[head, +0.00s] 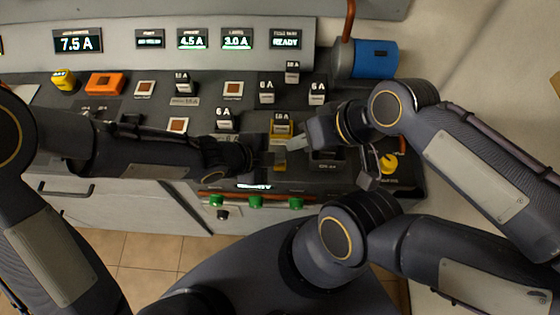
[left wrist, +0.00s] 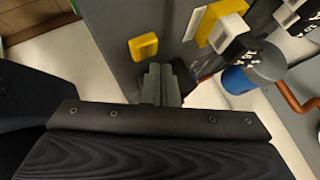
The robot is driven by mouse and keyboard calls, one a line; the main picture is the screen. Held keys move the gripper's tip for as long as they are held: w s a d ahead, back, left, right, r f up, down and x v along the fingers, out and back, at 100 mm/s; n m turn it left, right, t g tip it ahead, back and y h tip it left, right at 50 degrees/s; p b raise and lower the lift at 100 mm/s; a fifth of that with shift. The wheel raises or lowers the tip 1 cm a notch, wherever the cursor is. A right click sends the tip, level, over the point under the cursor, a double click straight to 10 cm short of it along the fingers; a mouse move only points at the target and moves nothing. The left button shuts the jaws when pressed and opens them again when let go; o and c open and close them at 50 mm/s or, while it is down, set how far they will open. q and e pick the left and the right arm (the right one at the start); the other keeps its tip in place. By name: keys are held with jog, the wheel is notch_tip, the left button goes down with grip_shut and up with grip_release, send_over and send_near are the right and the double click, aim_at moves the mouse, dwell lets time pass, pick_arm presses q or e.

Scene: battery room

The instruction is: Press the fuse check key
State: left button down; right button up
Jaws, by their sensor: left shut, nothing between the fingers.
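A small yellow key (left wrist: 143,46), which I take for the fuse check key, stands on the grey panel in the left wrist view. I cannot pick it out in the head view, where my left gripper covers part of the console. My left gripper (head: 281,158) is shut and empty over the console's front part. Its fingertips (left wrist: 161,75) show just below and right of the yellow key; I cannot tell whether they touch it. My right gripper (head: 297,143) is close to the left one, and its jaw opening is unclear.
A yellow-based fuse holder (head: 282,129) stands close behind my grippers; it also shows in the left wrist view (left wrist: 208,27). Several fuses and orange-topped squares fill the console. A blue cylinder (head: 375,59) is at the back right, a yellow knob (head: 388,163) at the right.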

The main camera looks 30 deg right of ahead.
pick_arm(q)
jog(key=shift+f, duration=0.1)
dwell(0.3)
jog(key=shift+f+b, duration=0.35)
jog(key=shift+b, duration=0.15)
jog(key=shift+f+b, duration=0.4)
jog(key=shift+b, duration=0.1)
dwell(0.4)
dwell(0.4)
jog(key=shift+r+p, duration=0.7)
jog(key=shift+r, duration=0.1)
jog(key=shift+r, duration=0.1)
notch_tip(320, 180, up, 5)
jog(key=p, duration=0.4)
jog(key=shift+p, duration=0.3)
